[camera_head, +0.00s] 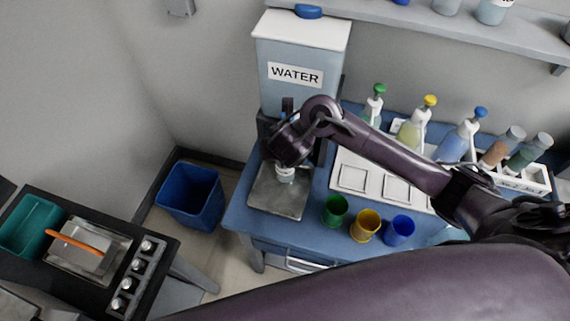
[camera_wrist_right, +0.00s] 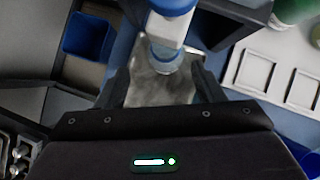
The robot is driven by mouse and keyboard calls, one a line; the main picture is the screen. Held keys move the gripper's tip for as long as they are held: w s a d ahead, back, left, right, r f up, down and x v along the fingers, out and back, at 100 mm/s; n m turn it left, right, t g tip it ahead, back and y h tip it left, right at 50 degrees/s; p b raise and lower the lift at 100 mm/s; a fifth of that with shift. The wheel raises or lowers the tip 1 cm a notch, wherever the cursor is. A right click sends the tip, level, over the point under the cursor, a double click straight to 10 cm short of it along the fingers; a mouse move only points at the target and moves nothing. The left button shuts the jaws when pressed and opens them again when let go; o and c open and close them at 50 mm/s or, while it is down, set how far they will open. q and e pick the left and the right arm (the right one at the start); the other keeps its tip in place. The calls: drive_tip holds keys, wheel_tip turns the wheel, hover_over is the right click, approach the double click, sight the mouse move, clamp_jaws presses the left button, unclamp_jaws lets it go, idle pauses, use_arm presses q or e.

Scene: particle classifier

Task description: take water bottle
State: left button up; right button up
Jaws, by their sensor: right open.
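A small bottle (camera_head: 286,175) with a white label is over the metal plate under the water dispenser (camera_head: 295,60), partly hidden by my right gripper. In the head view my right gripper (camera_head: 287,155) is just in front of the dispenser. My left gripper is not in view.
Green (camera_head: 335,210), yellow (camera_head: 365,226) and blue (camera_head: 398,230) cups stand right of the metal plate (camera_head: 277,203). Spray bottles (camera_head: 411,132) and a rack (camera_head: 520,180) are behind. A blue bin (camera_head: 190,195) is on the floor at left, near a dark cart (camera_head: 95,290).

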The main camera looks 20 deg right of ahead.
drive_tip(key=f, duration=0.1)
drive_tip(key=w+d+f+b, duration=0.1)
drive_tip(key=f, duration=0.1)
drive_tip(key=shift+w+d, duration=0.25)
drive_tip(key=shift+w, duration=0.15)
drive_tip(key=shift+w+f+b, duration=0.4)
drive_tip(key=shift+w+f, duration=0.35)
drive_tip(key=shift+w, duration=0.05)
drive_tip(key=shift+r, duration=0.1)
drive_tip(key=shift+s, duration=0.1)
drive_tip(key=c, duration=0.7)
drive_tip(key=shift+c, duration=1.1)
clamp_jaws()
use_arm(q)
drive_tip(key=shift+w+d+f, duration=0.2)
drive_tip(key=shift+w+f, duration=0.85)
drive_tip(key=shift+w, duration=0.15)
use_arm(e)
drive_tip(key=shift+r, duration=0.1)
